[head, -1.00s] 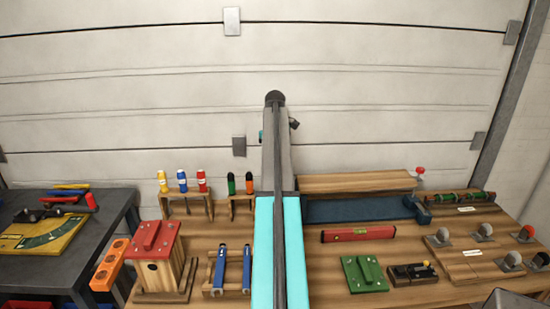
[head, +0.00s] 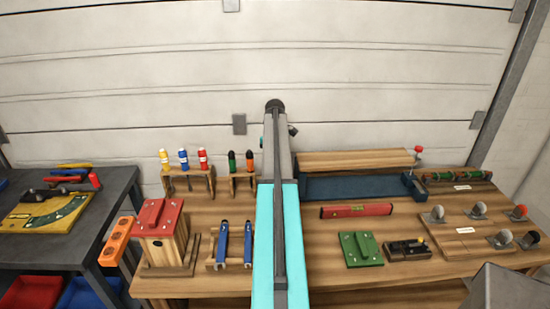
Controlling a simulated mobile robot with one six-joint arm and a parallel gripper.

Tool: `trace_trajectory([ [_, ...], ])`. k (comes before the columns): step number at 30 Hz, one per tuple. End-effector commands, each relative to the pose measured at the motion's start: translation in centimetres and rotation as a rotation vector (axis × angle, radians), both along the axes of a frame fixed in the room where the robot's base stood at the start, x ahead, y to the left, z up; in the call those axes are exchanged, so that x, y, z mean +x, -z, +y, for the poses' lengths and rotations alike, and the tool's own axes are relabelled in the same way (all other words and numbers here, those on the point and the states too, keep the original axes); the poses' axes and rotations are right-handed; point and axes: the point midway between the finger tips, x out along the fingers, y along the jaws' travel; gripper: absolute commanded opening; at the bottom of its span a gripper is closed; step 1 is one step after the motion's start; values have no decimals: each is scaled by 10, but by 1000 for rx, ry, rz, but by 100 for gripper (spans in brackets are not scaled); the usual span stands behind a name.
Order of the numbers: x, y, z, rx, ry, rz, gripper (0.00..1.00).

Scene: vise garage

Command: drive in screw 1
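No screw can be made out for certain as screw 1. The green plate (head: 361,248) on the bench has small light dots near its corners, perhaps screw heads, too small to tell. Drivers or bottles with yellow, blue and red (head: 203,159) tops stand in a wooden rack (head: 190,181). Green- and orange-topped ones (head: 249,161) stand in a second rack. My gripper is not in view.
A wooden bench (head: 330,283) spans the middle. A dark side table (head: 87,239) stands left. My teal column blocks the centre.

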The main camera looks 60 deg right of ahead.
Motion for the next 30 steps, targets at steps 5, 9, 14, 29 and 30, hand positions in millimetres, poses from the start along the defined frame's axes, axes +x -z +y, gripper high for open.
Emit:
trace_trajectory([
  [5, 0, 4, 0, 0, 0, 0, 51],
  [9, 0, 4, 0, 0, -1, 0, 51],
  [14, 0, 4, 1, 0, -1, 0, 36],
  [29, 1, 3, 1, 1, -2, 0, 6],
  [30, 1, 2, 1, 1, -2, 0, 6],
])
